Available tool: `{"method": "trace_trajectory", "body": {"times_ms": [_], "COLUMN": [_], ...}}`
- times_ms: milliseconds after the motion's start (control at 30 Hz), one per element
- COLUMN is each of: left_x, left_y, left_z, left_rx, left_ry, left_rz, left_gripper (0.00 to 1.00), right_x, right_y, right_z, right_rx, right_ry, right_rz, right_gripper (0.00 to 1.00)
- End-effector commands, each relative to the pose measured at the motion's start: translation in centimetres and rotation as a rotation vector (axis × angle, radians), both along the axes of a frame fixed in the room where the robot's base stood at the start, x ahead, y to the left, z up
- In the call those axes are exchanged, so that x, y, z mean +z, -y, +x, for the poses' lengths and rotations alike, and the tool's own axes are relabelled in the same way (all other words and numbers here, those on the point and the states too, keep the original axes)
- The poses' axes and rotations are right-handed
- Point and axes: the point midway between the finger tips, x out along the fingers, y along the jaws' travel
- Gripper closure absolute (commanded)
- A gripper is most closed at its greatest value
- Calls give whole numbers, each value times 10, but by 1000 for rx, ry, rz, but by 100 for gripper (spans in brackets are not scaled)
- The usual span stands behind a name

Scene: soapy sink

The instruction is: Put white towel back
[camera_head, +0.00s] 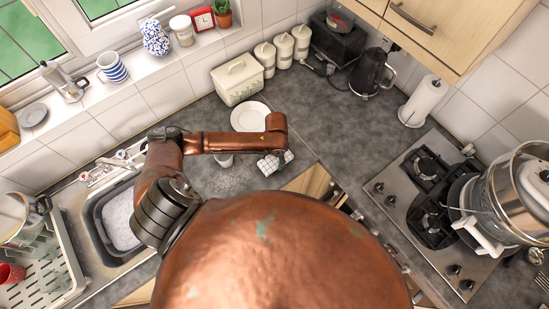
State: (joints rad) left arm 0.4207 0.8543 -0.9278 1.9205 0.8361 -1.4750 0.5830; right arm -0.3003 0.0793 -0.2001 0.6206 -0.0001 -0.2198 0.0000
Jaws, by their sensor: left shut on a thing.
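The white towel (270,166), with a dark check pattern, is bunched up near the centre, above or on the grey worktop. My left arm reaches across from the sink side, and my left gripper (277,153) is at its end, shut on the towel. The fingers are small and partly hidden by the copper wrist. I cannot tell whether the towel touches the worktop. My right gripper is not in view.
The sink (118,222) and a dish rack (45,262) are at left. A white plate (249,115) lies behind the wrist, near a cream bread bin (237,79). The hob (425,190) with a large pot (520,190) is at right. Worktop (350,140) between them is clear.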

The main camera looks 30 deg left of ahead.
Motion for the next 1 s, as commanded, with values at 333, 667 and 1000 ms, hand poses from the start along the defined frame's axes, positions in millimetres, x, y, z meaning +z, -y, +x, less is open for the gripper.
{"method": "trace_trajectory", "body": {"times_ms": [333, 667, 1000], "left_x": [-2, -2, 38], "left_y": [0, 0, 0], "left_z": [0, 0, 2], "left_rx": [0, 0, 0], "left_ry": [0, 0, 4], "left_rz": [0, 0, 0], "left_gripper": [36, 29, 29], "right_x": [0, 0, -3], "right_y": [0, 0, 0], "right_z": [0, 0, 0], "right_rx": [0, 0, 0], "right_ry": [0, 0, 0], "right_rz": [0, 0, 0], "right_gripper": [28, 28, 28]}}
